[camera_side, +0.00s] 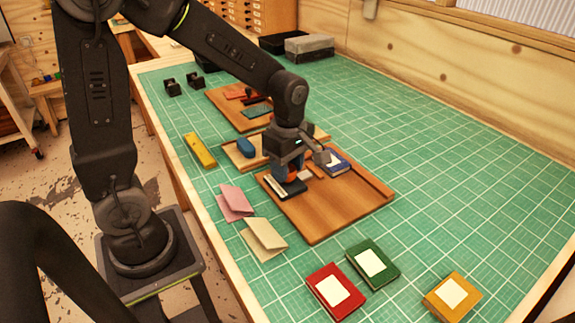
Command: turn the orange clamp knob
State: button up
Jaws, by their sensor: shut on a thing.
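The orange clamp knob (281,173) shows only as a small patch of orange beneath my gripper (292,174). My gripper points down over the wooden board (335,213) and is shut on the knob; the fingers hide most of it. A dark blue book with a pale label (337,162) lies on the board just right of my gripper. A dark piece with a pale strip (283,187) lies at the board's left, close below the gripper. How far the knob is turned cannot be seen.
Red (336,291), green (373,263) and yellow (452,297) books lie in front of the board. Pink (235,202) and cream (263,240) folded cards lie left. Behind are a tray with a blue object (245,147) and another board (226,107). The green mat's right side (460,160) is clear.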

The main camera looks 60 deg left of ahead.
jog(key=shift+c, duration=1.3)
jog(key=shift+m, duration=0.3)
jog(key=m, duration=0.5)
jog(key=shift+m, duration=0.3)
jog(key=m, duration=0.5)
jog(key=shift+w, duration=0.1)
jog(key=m, duration=0.6)
jog(key=shift+d+m+y, duration=0.1)
jog(key=shift+m+y, duration=0.2)
jog(key=m, duration=0.6)
jog(key=shift+t, duration=0.3)
jog(key=o, duration=0.9)
